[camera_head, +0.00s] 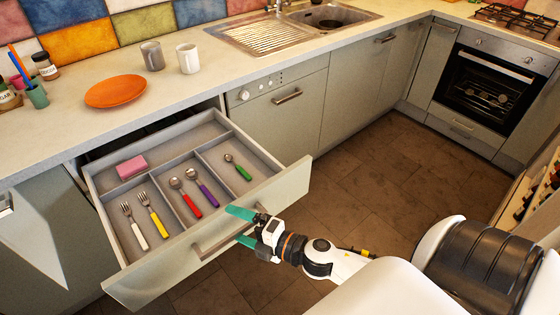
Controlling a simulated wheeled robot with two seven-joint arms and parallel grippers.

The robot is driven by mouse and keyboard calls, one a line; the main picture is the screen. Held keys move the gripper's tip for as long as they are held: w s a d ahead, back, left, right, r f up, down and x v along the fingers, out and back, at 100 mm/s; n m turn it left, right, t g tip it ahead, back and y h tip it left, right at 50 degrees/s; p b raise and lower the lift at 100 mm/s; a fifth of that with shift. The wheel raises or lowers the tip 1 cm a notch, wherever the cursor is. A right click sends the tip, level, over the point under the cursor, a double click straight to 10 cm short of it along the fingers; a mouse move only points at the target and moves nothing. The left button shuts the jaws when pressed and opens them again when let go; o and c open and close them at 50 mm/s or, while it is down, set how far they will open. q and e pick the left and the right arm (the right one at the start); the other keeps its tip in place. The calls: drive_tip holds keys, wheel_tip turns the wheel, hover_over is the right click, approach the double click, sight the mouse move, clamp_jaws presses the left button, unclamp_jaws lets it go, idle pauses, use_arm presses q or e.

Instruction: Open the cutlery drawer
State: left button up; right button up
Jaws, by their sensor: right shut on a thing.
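The cutlery drawer (297,184) stands pulled well out from under the counter, its compartments exposed. In it lie two forks, one white-handled (133,228) and one yellow-handled (154,217), spoons with red (190,203), purple (207,194) and green (241,171) handles, and a pink block (131,167) in the back compartment. My right gripper (240,226) is at the drawer front, its green fingers shut on the bar handle (207,252). The fingers hide part of the handle. My left gripper is not in view.
The counter (210,76) above holds an orange plate (115,91), two mugs (187,58) and a teal cup with pens (37,97). A dishwasher (280,105) adjoins the drawer on the right. Brown floor (365,175) is clear before the oven (490,82).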

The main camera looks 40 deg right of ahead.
drive_tip(key=shift+s+d+r, duration=0.3)
drive_tip(key=shift+s+r, duration=0.05)
drive_tip(key=shift+s, duration=0.25)
drive_tip(key=shift+c, duration=0.7)
drive_tip(key=shift+b+v, duration=0.35)
drive_tip(key=shift+v, duration=0.6)
drive_tip(key=c, duration=0.7)
drive_tip(key=shift+o, duration=0.2)
drive_tip(key=f+b+v, duration=0.1)
drive_tip(key=b+v, duration=0.1)
drive_tip(key=v, duration=0.6)
drive_tip(key=shift+a+f, duration=0.15)
drive_tip(key=shift+f, duration=0.05)
drive_tip(key=shift+s, duration=0.1)
